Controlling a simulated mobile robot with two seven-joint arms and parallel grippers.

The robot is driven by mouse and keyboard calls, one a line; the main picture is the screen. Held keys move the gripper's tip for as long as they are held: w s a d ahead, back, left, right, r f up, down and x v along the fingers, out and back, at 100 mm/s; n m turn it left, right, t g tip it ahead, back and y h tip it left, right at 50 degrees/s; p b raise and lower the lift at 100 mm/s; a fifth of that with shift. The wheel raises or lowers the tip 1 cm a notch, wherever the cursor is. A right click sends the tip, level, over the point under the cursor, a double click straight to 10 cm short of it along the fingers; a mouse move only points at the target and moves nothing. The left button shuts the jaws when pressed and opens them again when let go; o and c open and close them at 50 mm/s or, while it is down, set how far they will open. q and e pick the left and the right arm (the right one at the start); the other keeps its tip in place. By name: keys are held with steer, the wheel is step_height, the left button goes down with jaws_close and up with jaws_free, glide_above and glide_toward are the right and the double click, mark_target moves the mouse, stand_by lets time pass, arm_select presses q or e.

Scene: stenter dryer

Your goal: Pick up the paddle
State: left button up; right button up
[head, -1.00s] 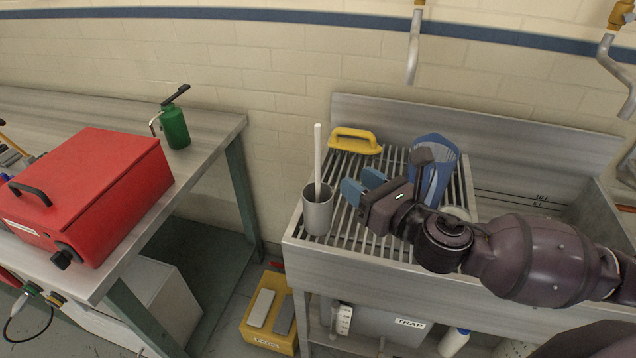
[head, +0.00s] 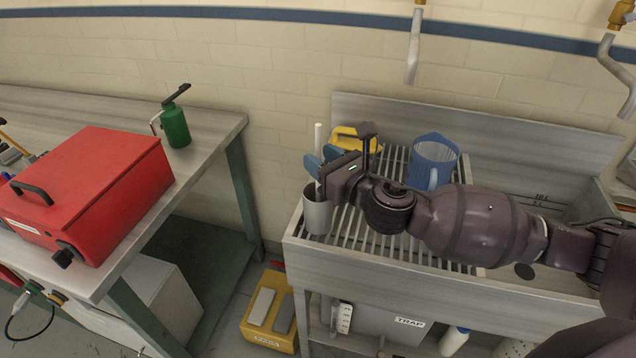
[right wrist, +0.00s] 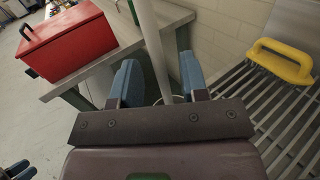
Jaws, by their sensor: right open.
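The paddle (head: 318,137) shows as a pale upright rod standing in a grey cup (head: 318,216) at the left end of the slatted drainboard. Its lower end is hidden in the cup. My right gripper (head: 322,161) is open above the cup, with its blue fingers at the rod. In the right wrist view, the rod (right wrist: 152,45) runs between the two spread fingers of the gripper (right wrist: 160,76), nearer the middle than either finger. I cannot tell whether a finger touches it.
A yellow-handled tool (head: 360,141) lies behind the gripper on the drainboard, and a blue jug (head: 433,160) stands to its right. A red case (head: 95,190) and a green pump bottle (head: 175,126) are on the left bench. A yellow box (head: 268,335) is on the floor.

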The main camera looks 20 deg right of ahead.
steer(key=shift+w+a, duration=0.25)
steer(key=shift+w, duration=0.4)
arm_select(q)
steer(key=shift+w+r, duration=0.1)
steer(key=shift+w, duration=0.05)
arm_select(e)
steer(key=shift+c, duration=0.3)
jaws_close()
arm_select(q)
steer(key=shift+w, duration=0.1)
steer(key=shift+r, duration=0.1)
arm_select(e)
steer(key=shift+r, duration=0.1)
